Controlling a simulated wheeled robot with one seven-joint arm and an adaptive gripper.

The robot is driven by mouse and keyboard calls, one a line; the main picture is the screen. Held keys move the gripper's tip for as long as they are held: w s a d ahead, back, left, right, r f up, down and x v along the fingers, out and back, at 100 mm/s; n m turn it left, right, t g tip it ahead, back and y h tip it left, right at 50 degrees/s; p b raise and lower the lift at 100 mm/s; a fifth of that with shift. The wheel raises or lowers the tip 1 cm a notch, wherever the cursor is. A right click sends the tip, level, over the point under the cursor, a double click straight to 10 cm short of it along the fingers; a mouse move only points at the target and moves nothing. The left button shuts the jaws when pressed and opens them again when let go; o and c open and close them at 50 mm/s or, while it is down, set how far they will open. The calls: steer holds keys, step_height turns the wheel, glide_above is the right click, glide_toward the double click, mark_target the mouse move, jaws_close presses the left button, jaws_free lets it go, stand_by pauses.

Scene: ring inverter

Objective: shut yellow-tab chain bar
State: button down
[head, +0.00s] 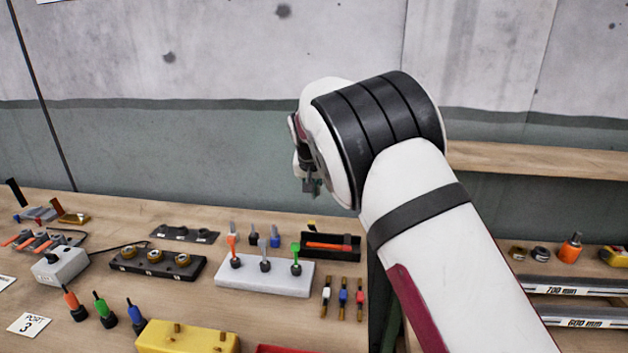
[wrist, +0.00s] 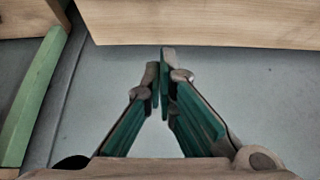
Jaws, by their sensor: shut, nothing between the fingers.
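A small yellow tab (head: 311,224) stands up at the back left of a black open tray (head: 347,256) on the workbench. An orange-red bar (head: 328,245) lies in that tray. I cannot tell for sure whether this tab belongs to the chain bar, as it is too small. My gripper (head: 311,187) hangs in the air above and behind the bench items, apart from the tray, partly hidden by my wrist. In the wrist view my gripper (wrist: 161,78) has its green fingers together and empty. No yellow tab shows in the wrist view.
A white block with coloured levers (head: 264,278) stands in front of the tray. Several small coloured-band tools (head: 343,295) lie to its right. A yellow block (head: 188,338) is at the front. A shelf (head: 560,165) is at right. The wrist view shows a wooden board edge (wrist: 210,25) and grey floor.

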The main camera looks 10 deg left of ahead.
mark_target(313, 226)
steer(key=f, duration=0.1)
steer(key=s+f+p, duration=0.1)
steer(key=f, duration=0.1)
steer(key=shift+s+f, duration=0.1)
steer(key=shift+f, duration=0.2)
steer(key=shift+s+f+p, duration=0.3)
steer(key=shift+s+f, duration=0.05)
steer(key=shift+f, duration=0.25)
steer(key=shift+f+b, duration=0.1)
steer(key=shift+b, duration=0.2)
